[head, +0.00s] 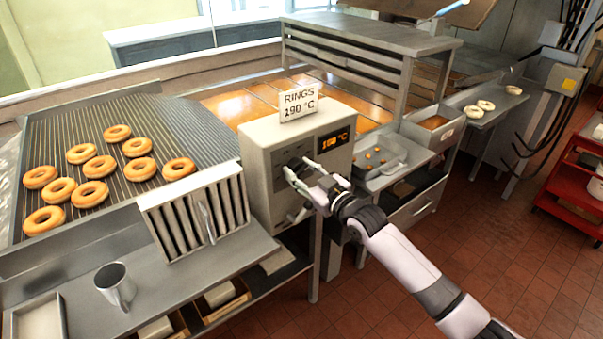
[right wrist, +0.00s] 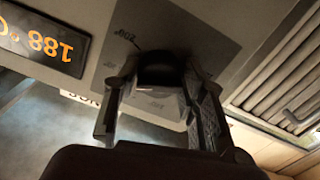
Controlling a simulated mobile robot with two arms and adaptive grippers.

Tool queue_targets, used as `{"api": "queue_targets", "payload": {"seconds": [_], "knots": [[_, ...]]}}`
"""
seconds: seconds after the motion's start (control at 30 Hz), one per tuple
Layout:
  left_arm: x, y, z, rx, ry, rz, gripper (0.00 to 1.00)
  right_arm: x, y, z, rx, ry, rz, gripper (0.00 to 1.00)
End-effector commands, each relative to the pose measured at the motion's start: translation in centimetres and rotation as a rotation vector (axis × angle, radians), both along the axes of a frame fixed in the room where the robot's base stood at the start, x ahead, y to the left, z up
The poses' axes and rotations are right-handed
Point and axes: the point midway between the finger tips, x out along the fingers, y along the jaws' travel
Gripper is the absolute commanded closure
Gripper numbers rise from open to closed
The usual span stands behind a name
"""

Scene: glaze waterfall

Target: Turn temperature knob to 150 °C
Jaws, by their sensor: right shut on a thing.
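The temperature knob (right wrist: 160,68) is black and sits on a grey dial plate on the front of the control box (head: 262,150). My right gripper (head: 297,168) is at the front of the box, and its fingers are closed on both sides of the knob. The right wrist view shows the same gripper (right wrist: 161,82) from close up. The orange display (head: 333,140) is right of the knob in the head view. It appears upside down in the right wrist view (right wrist: 40,42) and seems to read 188 °C. The knob's pointer is hidden. My left gripper is out of view.
A sign (head: 299,101) on the box reads "RINGS 190 °C". Several doughnuts lie on the ridged conveyor (head: 110,150) at left. A slatted rack (head: 197,210) and a metal mug (head: 114,284) stand on the front counter. Open tiled floor (head: 440,245) lies at right.

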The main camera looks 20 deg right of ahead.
Motion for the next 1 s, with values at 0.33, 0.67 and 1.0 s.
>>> {"api": "queue_targets", "payload": {"seconds": [0.33,0.67,1.0], "knots": [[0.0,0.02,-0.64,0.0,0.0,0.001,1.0,0.05,-0.13,0.01,-0.311,-0.113,0.0,0.9],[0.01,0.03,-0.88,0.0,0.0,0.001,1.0,0.05,-0.15,0.1,-0.605,-0.22,0.0,0.9],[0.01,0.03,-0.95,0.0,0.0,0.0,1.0,0.05,-0.18,0.17,-0.91,-0.33,0.0,0.9]]}}
